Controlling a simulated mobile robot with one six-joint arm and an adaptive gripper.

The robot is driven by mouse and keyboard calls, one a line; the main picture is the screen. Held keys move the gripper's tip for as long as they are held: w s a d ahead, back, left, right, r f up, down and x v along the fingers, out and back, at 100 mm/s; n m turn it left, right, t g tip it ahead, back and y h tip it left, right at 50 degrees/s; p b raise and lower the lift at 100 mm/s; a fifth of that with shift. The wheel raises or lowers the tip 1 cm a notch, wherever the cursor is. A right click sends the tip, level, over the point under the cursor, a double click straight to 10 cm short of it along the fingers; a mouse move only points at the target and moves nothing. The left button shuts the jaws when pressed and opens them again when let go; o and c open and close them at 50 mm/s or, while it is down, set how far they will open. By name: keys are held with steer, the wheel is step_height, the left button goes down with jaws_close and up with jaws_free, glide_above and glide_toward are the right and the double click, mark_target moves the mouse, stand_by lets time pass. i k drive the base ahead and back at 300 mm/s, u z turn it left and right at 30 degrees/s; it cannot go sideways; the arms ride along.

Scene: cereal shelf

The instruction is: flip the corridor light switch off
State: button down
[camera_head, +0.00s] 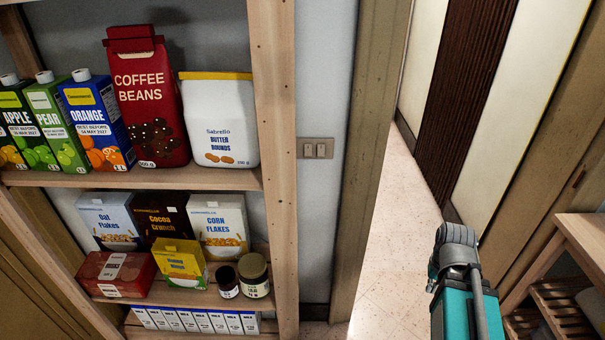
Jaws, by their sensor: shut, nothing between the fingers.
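The light switch (315,148) is a small grey-brown plate with two pale rockers side by side. It is on the narrow strip of wall between the shelf's right post and the door frame. I cannot tell from here which way each rocker is tipped. A teal and grey part of my own arm (462,290) rises at the lower right, in front of the doorway and well apart from the switch. My gripper's fingers do not show in this view.
A wooden shelf (274,130) fills the left, with juice cartons, a coffee bag (147,95), cereal boxes and jars. The door frame (370,150) stands right of the switch. The corridor floor (400,225) beyond is clear. A wooden rack (580,235) is at the far right.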

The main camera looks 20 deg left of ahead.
mark_target(320, 153)
steer(key=z, duration=0.05)
steer(key=k, duration=1.25)
steer(key=u, duration=0.7)
steer(key=i, duration=1)
steer(key=u, duration=0.1)
